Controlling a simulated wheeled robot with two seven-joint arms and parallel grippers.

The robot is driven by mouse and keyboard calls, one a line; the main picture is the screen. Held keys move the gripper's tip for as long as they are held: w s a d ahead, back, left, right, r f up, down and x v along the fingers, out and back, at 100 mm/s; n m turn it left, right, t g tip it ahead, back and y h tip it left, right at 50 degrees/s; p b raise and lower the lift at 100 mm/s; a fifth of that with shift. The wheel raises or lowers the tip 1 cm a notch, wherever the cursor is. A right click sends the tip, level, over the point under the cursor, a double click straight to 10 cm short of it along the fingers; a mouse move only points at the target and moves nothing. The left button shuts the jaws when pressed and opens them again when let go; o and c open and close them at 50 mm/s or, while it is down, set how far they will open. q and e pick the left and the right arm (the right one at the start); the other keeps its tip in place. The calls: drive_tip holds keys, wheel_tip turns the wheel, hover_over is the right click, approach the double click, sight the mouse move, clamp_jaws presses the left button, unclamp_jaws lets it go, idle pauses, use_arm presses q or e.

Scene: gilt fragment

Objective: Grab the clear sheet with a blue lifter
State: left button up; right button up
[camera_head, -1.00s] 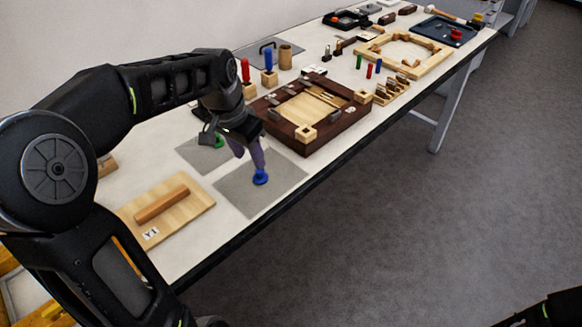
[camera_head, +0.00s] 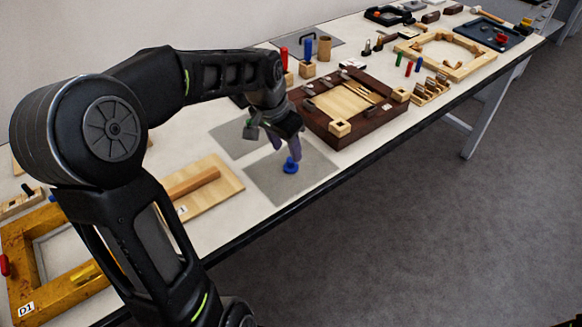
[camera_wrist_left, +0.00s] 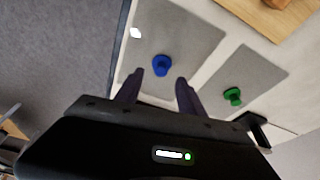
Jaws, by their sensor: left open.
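The clear sheet (camera_head: 312,180) looks grey and lies flat near the table's front edge. Its blue lifter (camera_head: 290,166) is a small knob standing on it. In the left wrist view the sheet (camera_wrist_left: 195,38) spreads ahead of the fingers, with the blue lifter (camera_wrist_left: 161,64) between and just beyond the fingertips. My left gripper (camera_head: 284,148) points down over the lifter, open and empty. Its two fingers also show apart in the left wrist view (camera_wrist_left: 160,78). I cannot tell the exact gap to the knob. My right gripper is out of view.
A second sheet with a green lifter (camera_wrist_left: 233,96) lies beside it, partly hidden by my gripper in the head view. A dark wooden frame (camera_head: 350,128) stands close on the right. A wooden board with a bar handle (camera_head: 222,190) lies left. The floor in front is clear.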

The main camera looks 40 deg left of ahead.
sight(291, 160)
use_arm(q)
drive_tip(key=shift+p+x, duration=0.5)
drive_tip(key=shift+x, duration=2.15)
drive_tip(key=shift+w+a+r, duration=0.1)
drive_tip(key=shift+c, duration=0.6)
clamp_jaws()
